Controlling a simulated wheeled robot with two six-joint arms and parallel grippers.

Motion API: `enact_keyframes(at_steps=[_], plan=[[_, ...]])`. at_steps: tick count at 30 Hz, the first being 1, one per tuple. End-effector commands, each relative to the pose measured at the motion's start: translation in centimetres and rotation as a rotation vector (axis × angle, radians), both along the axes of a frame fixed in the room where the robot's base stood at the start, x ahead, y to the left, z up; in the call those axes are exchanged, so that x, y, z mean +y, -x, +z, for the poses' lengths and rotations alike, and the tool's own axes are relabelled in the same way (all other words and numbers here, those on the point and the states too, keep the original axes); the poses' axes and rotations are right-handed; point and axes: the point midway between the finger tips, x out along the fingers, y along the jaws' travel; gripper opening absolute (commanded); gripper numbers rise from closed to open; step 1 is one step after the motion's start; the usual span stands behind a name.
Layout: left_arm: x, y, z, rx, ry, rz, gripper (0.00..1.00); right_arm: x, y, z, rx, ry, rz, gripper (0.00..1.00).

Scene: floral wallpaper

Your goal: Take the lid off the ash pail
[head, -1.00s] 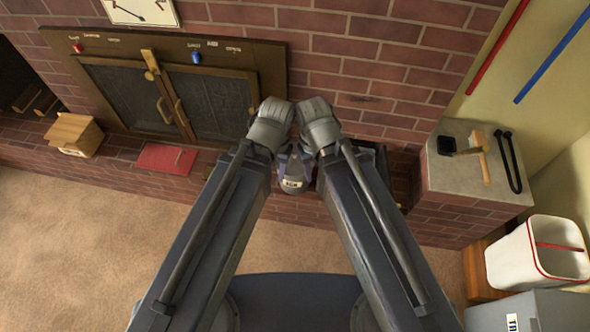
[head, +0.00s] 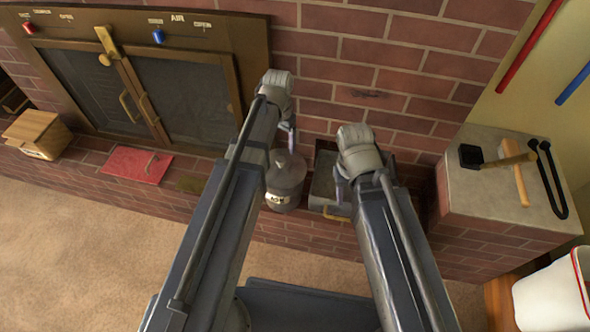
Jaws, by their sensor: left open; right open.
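The ash pail (head: 280,200) is a grey round can with a label, standing on the brick hearth between my two arms. Its grey domed lid (head: 286,170) with a small knob sits on top. My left gripper (head: 286,138) is open, just above and behind the lid; its fingers are partly hidden by the wrist. My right gripper (head: 341,192) is open to the right of the pail, over the grey metal box. Neither gripper is seen holding anything.
A grey metal box with a brass handle (head: 332,214) is right of the pail. A red plate (head: 137,166) and wooden box (head: 38,134) lie left. Tools rest on the brick ledge (head: 500,200) at right. Fireplace doors (head: 185,97) stand behind.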

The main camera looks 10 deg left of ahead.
Motion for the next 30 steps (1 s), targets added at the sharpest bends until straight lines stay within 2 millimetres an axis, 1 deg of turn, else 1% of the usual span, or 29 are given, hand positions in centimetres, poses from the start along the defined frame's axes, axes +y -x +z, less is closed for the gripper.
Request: enact_keyframes(at_steps=[1, 8, 18, 23, 25, 30], plan=[[0.3, -0.3, -0.6, -0.001, 0.001, 0.002, 0.79, 0.0, 0.0, -0.6, 0.000, 0.000, 0.000, 0.50], [0.4, -0.4, -0.7, -0.002, 0.003, 0.001, 0.79, 0.0, 0.0, -0.7, 0.000, 0.000, 0.000, 0.50], [0.4, -0.3, -3.3, -0.002, 0.003, 0.001, 0.79, 0.0, 0.0, -3.3, 0.000, 0.000, 0.000, 0.50], [0.4, -0.3, -3.2, -0.002, 0.003, 0.001, 0.79, 0.0, 0.0, -3.2, 0.000, 0.000, 0.000, 0.50], [0.5, -0.2, -3.5, -0.002, 0.003, 0.001, 0.79, 0.0, 0.0, -3.5, 0.000, 0.000, 0.000, 0.50], [0.6, 0.1, -4.9, -0.002, 0.003, 0.001, 0.79, 0.0, 0.0, -5.0, 0.000, 0.000, 0.000, 0.50]])
